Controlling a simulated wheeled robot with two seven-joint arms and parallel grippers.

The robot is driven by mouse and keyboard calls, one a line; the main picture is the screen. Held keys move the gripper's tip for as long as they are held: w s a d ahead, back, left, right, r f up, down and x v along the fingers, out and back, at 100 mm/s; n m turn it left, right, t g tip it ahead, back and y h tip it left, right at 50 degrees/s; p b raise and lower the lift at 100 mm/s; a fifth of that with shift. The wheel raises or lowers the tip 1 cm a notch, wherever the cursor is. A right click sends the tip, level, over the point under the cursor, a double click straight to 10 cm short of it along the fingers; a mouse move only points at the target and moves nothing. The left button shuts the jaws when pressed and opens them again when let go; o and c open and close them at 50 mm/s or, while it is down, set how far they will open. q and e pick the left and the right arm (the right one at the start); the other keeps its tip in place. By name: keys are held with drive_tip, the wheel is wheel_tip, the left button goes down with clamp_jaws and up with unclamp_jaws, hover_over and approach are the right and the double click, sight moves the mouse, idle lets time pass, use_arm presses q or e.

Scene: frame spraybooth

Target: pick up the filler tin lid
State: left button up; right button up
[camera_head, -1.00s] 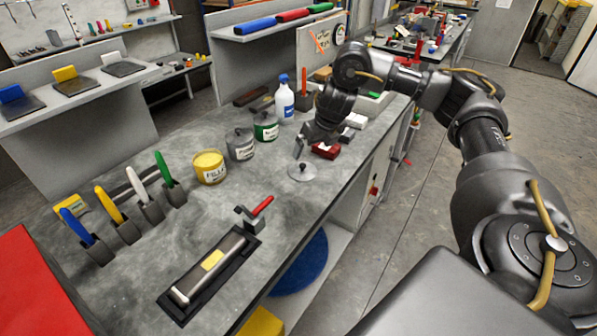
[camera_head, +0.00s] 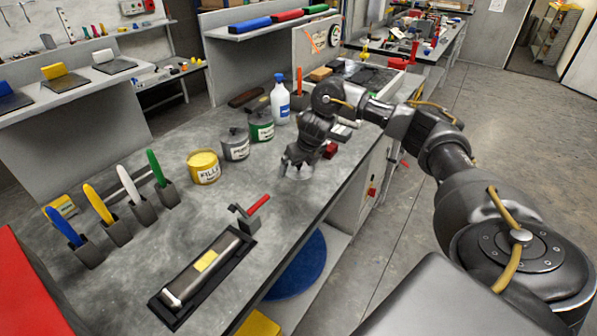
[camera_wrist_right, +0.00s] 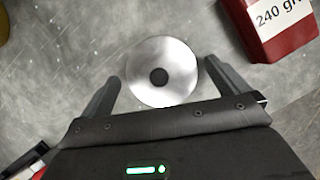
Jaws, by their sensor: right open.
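The filler tin lid is a round silver disc with a dark knob at its middle; it lies flat on the grey bench in the right wrist view (camera_wrist_right: 146,80). My right gripper (camera_wrist_right: 158,88) is open, with one finger on each side of the lid's near half. In the head view my right gripper (camera_head: 298,167) points down over the bench and largely hides the lid. The open yellow filler tin (camera_head: 204,168) stands on the bench to the left of the gripper. My left gripper is not in view.
Two more tins, grey (camera_head: 236,145) and green (camera_head: 261,126), and a white bottle (camera_head: 280,100) stand behind. A red block (camera_wrist_right: 268,28) marked 240 lies close to the gripper's right finger. A clamp with a red handle (camera_head: 255,207) stands nearer the front. Bench between is clear.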

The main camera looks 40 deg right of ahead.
drive_tip(key=c, duration=0.9)
